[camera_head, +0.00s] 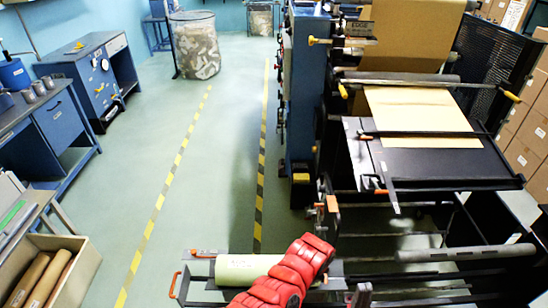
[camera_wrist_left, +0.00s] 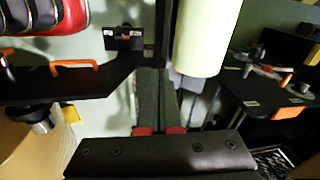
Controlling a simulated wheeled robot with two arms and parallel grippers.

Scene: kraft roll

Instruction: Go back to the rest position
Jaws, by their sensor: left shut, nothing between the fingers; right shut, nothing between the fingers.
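A pale cream roll (camera_head: 243,268) lies on a black stand with orange handles, partly behind the red arm. It also shows in the left wrist view (camera_wrist_left: 207,35), close beside the left fingers and apart from them.
The blue and black machine (camera_head: 305,95) with a brown paper web (camera_head: 415,110) fills the right. A box of brown rolls (camera_head: 85,265) stands at the lower left, with blue benches (camera_head: 65,130) behind. The green floor between yellow-black lines is clear.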

